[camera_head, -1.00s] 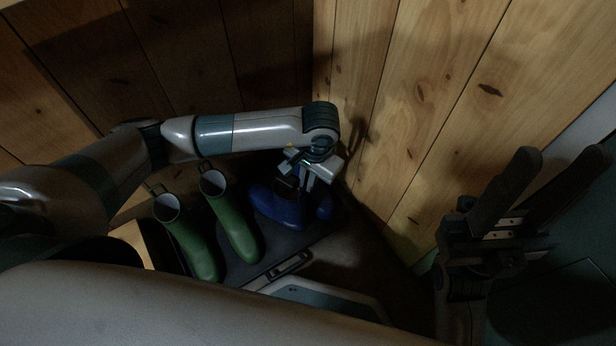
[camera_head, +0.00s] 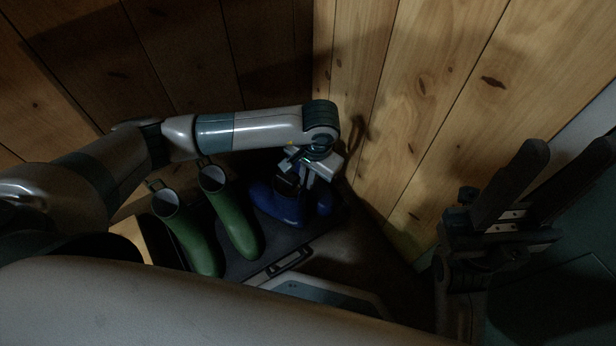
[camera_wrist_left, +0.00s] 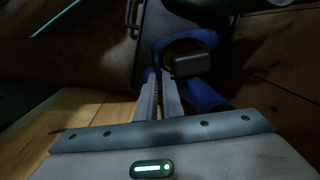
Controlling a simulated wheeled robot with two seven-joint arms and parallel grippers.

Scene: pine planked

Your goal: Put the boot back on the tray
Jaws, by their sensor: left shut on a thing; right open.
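A blue boot (camera_head: 275,203) is at the right end of the dark tray (camera_head: 245,268), beside the green boots. More blue (camera_head: 325,201) shows right of the fingers; I cannot tell if it is a second boot. My left gripper (camera_head: 308,180) is shut on the blue boot at its upper part. In the left wrist view the fingers (camera_wrist_left: 160,88) are at the blue rim (camera_wrist_left: 158,52), with a dark block partly covering the opening. Whether the sole touches the tray is hidden. My right gripper (camera_head: 530,190) is open and empty at the far right.
Two green boots, a left one (camera_head: 190,240) and a right one (camera_head: 235,220), stand on the tray. Plank walls (camera_head: 410,110) meet close behind the blue boot. A pale-edged panel (camera_head: 325,295) lies in front of the tray. Dark floor (camera_head: 355,255) is clear to its right.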

